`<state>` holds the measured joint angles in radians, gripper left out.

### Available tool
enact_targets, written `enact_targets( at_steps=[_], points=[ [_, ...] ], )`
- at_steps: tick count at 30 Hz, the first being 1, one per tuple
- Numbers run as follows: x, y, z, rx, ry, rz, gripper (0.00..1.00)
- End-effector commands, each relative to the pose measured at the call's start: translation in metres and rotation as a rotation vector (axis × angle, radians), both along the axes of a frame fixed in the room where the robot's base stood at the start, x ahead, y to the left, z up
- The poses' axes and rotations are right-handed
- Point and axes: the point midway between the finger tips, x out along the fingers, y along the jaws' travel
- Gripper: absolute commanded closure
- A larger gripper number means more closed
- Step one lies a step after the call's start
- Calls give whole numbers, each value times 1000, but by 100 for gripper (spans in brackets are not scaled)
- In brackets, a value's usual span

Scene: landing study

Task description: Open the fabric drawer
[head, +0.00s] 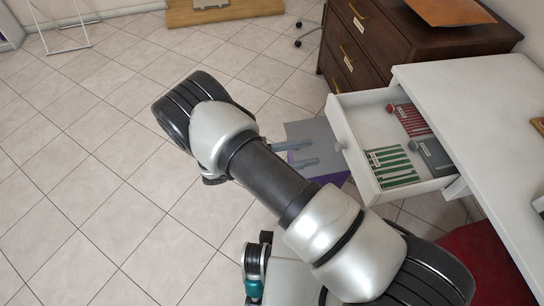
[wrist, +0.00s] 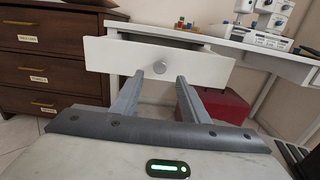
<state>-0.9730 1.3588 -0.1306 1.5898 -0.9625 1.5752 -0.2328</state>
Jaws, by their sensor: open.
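A white desk drawer (head: 352,153) stands pulled out of the white desk, with green-striped, red-striped and grey items inside. My gripper is open and empty, and a short gap to the knob shows in the head view. A dark wooden dresser (head: 330,68) has several shut, labelled drawers. I cannot read which drawer is labelled fabric.
The white desk (head: 455,85) stands at the right, close to the dresser. A red object (wrist: 222,106) is under the desk. A grey and purple object (head: 318,130) lies below my gripper.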

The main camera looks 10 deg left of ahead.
Motion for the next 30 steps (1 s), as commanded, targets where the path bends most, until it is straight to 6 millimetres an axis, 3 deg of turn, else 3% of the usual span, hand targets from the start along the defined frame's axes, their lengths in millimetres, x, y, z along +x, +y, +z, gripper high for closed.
enact_targets(
  at_steps=[6, 12, 18, 30],
  points=[
    [-18, 51, -1, 3, -1, 3, 59],
    [-29, 80, -1, 0, -1, 1, 59],
    [-34, 90, 0, 0, 1, -1, 59],
    [-33, 91, 0, 0, 0, -1, 59]
  ],
)
